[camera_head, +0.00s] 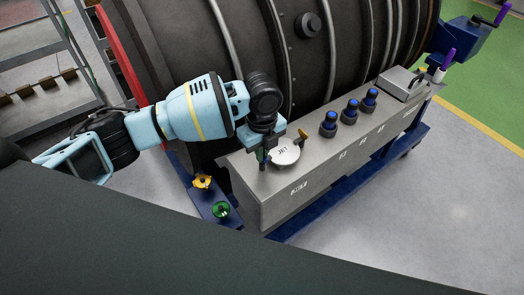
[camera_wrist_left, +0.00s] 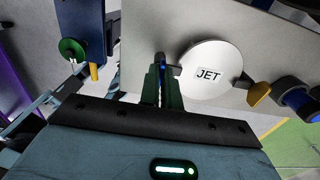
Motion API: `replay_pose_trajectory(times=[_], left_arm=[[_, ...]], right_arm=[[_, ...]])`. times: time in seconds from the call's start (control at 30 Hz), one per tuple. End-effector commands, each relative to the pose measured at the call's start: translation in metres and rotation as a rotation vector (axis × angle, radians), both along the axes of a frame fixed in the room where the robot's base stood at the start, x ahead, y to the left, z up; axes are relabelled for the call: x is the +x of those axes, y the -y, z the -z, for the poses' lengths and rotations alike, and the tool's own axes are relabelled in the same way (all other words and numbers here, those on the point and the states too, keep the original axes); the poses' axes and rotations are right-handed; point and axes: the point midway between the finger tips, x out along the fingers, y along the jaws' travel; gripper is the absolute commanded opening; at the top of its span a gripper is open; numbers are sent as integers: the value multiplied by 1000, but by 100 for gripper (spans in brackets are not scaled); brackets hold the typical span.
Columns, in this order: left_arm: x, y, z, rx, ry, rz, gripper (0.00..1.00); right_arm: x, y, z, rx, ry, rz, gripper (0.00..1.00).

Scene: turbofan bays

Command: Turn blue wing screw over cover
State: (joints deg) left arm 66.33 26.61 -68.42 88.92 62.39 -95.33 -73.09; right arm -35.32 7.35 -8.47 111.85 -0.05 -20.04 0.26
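The round white cover (camera_head: 286,152), marked JET, lies on top of the long grey box (camera_head: 330,165). It also shows in the left wrist view (camera_wrist_left: 206,87). My left gripper (camera_head: 266,156) points down at the cover's left edge. In the left wrist view its two green fingers (camera_wrist_left: 162,80) are close together at the blue wing screw (camera_wrist_left: 174,70). They appear shut on it and hide most of it. An orange-yellow wing screw (camera_head: 303,136) is at the cover's other side. My right gripper is not in view.
Several dark knobs with blue tops (camera_head: 349,112) stand along the box. A grey handled lid (camera_head: 402,83) is farther right. A blue stand (camera_head: 214,200) holds a yellow wing piece (camera_head: 202,182) and a green one (camera_head: 221,210). The big dark engine (camera_head: 180,45) rises behind.

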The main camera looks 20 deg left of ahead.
Motion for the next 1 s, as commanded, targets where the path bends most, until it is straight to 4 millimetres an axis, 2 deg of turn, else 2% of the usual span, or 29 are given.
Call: replay_pose_trajectory(times=[0.03, 0.1, 0.23, 0.57, 1.0], left_arm=[[0, 1, -2, -3, 2, 3, 0], [0, 1, -2, -3, 2, 3, 11], [0, 1, -1, -2, 2, 2, 26], [0, 0, -4, -1, 2, 1, 26], [1, 1, -66, -2, 4, 1, 26]], right_arm=[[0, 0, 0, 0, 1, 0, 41], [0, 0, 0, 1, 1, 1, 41], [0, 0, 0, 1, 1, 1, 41], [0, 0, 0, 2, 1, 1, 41], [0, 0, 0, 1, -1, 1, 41]])
